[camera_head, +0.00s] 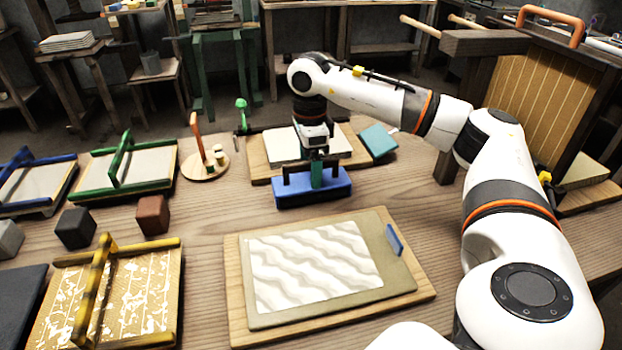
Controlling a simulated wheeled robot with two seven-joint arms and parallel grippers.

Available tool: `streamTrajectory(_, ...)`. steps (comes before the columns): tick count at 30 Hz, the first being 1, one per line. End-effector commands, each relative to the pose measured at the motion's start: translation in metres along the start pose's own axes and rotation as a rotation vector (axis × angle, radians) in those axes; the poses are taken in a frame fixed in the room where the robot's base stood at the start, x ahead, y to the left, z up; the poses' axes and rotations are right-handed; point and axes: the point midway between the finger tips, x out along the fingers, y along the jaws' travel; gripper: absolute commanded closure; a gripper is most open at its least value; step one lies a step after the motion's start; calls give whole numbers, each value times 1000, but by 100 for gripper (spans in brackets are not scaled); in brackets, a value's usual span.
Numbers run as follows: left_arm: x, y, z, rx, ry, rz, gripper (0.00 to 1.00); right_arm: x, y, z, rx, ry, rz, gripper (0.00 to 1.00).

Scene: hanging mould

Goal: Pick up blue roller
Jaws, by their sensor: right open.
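The blue roller (290,194) sits on the wooden table behind the front board. It has a long blue body, a dark frame and a teal upright handle (317,175). My right gripper (315,157) points down from above, right at the top of the handle. Its jaws are open, and I cannot tell whether they touch the handle. The fingertips are small and partly merge with the dark frame. My left gripper is not in view.
In front lies a wooden board (240,326) with a white wavy sheet. Green-framed (112,172) and yellow-framed (141,310) screens are left. A slatted mould (545,105) stands right.

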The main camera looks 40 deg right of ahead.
Motion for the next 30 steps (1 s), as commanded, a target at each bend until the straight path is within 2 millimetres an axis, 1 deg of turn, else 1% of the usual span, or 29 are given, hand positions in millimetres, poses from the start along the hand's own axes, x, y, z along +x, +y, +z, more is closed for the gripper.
streamTrajectory(1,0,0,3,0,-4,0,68,10,-1,3,2,-3,-2,15)
streamTrajectory(3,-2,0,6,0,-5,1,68,20,-1,3,1,-2,-2,15)
streamTrajectory(6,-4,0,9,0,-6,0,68,28,-1,2,0,-1,-1,15)
streamTrajectory(14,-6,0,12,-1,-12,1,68,30,0,2,0,0,0,15)
streamTrajectory(17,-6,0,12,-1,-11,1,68,30,0,2,0,0,0,29)
streamTrajectory(21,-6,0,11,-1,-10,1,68,30,0,2,0,0,0,52)
streamTrajectory(23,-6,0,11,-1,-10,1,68,30,0,2,0,0,0,60)
streamTrajectory(30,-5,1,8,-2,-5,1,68,28,0,2,0,1,2,60)
